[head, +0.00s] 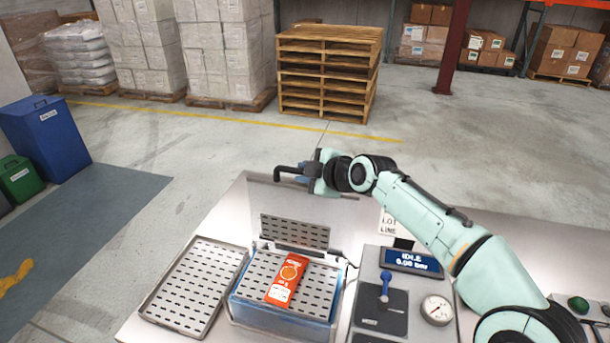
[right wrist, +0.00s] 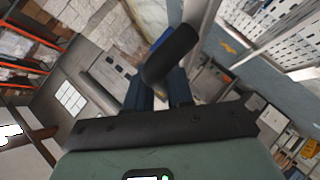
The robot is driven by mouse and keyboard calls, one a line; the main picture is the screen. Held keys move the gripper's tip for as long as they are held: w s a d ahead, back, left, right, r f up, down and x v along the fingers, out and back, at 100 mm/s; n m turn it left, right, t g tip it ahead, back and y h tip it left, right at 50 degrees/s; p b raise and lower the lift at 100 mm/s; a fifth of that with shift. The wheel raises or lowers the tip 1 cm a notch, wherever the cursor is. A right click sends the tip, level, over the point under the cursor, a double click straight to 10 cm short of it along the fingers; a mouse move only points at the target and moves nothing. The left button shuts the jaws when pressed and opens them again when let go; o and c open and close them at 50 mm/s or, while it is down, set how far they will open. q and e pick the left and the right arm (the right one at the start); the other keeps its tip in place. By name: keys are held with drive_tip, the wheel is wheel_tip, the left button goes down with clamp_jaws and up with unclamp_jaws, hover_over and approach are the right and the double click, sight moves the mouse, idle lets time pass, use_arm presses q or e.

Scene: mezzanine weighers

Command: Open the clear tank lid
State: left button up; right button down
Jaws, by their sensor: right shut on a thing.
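The tank (head: 285,312) stands on the steel bench in the head view, with bluish sides and a slotted plate inside. An orange packet (head: 287,278) lies on the plate. The clear lid (head: 268,202) appears raised, nearly upright behind the tank; its see-through edges are hard to make out. My right gripper (head: 302,174) is above the back of the tank, shut on the lid's dark bent handle (head: 282,172). In the right wrist view the black handle (right wrist: 172,54) sits between the fingers. My left gripper is not in view.
A slotted tray (head: 196,287) lies left of the tank. To the right are a blue-knobbed lever (head: 385,283), a display reading IDLE (head: 411,261) and a round gauge (head: 437,309). Wooden pallets (head: 328,75) stand beyond the bench, with open floor between.

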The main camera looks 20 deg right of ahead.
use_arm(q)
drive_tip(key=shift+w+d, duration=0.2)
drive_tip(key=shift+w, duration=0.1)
use_arm(e)
drive_tip(key=shift+w+d+f, duration=0.1)
drive_tip(key=shift+w+d, duration=0.45)
drive_tip(key=shift+w, duration=0.2)
drive_tip(key=c, duration=1.1)
unclamp_jaws()
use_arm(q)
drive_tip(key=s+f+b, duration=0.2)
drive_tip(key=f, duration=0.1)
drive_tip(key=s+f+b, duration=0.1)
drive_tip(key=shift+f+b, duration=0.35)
use_arm(e)
drive_tip(key=v, duration=1.3)
drive_tip(key=shift+s, duration=0.1)
